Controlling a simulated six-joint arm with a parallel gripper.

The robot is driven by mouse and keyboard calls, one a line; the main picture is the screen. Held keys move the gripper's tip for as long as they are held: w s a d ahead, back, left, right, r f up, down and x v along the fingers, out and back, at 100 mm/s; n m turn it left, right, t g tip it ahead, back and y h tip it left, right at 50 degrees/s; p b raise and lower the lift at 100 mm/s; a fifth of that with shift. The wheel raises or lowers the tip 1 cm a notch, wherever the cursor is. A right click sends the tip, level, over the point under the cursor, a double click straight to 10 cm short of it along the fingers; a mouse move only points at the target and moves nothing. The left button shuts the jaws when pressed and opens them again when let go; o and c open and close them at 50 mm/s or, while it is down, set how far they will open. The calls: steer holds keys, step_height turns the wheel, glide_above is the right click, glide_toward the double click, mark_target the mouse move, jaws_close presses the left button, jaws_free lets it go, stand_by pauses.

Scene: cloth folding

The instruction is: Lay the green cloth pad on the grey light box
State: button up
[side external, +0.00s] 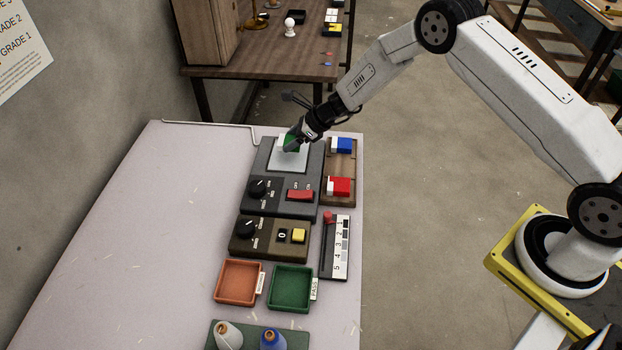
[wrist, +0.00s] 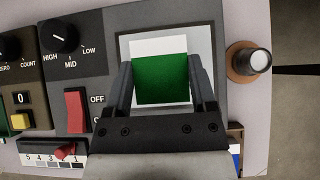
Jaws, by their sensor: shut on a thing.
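The grey light box (side external: 313,179) stands at the back of the table, with a pale square panel (side external: 273,163), a knob and a red switch. The green cloth pad (wrist: 160,80) has a white strip along one edge and lies between my gripper's fingers in the wrist view. My gripper (side external: 293,142) is shut on the pad, over the pale panel. In the wrist view the gripper (wrist: 160,85) has one finger on each side of the pad. The pad appears over the panel (wrist: 206,40); whether it touches the panel I cannot tell.
A wooden tray (side external: 338,167) right of the box holds blue-and-white and red-and-white pads. In front are a brown counter box (side external: 262,245), an orange tray (side external: 236,283), a green tray (side external: 290,288) and a grey scale strip (side external: 335,250). The table's left side is clear.

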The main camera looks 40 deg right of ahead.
mark_target(292, 156)
steer(key=shift+w+f, duration=0.1)
steer(key=shift+w+f, duration=0.15)
steer(key=shift+f, duration=1.55)
steer(key=shift+f, duration=0.1)
steer(key=o, duration=1.3)
steer(key=shift+f, duration=0.1)
steer(key=shift+c, duration=0.2)
steer(key=shift+r, duration=0.25)
steer(key=v, duration=1.2)
